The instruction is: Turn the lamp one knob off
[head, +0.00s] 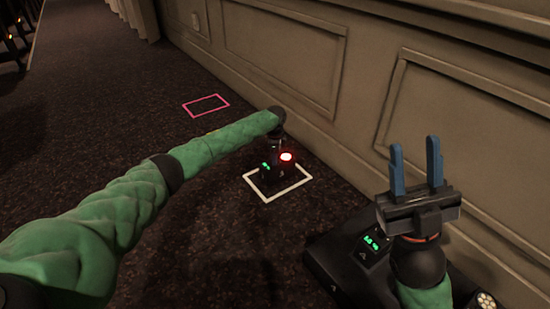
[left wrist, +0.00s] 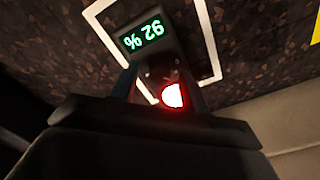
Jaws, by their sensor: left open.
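A small dark unit (head: 267,182) with a green readout and a glowing red lamp (head: 287,156) stands on the carpet inside a white outline. My left gripper (head: 276,145) is over this unit, pointing down. Its blue fingers are open, one on each side of the unit's near part in the left wrist view. I cannot make out the knob or tell whether a finger touches it. My right gripper (head: 415,165) is open and empty, blue fingers pointing up.
A larger black box (head: 335,255) with a green readout (head: 374,243) stands at the lower right, partly behind my right arm. A pink outline (head: 206,105) lies on bare carpet farther back. A panelled wall (head: 285,60) runs along the right. The carpet between the outlines is clear.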

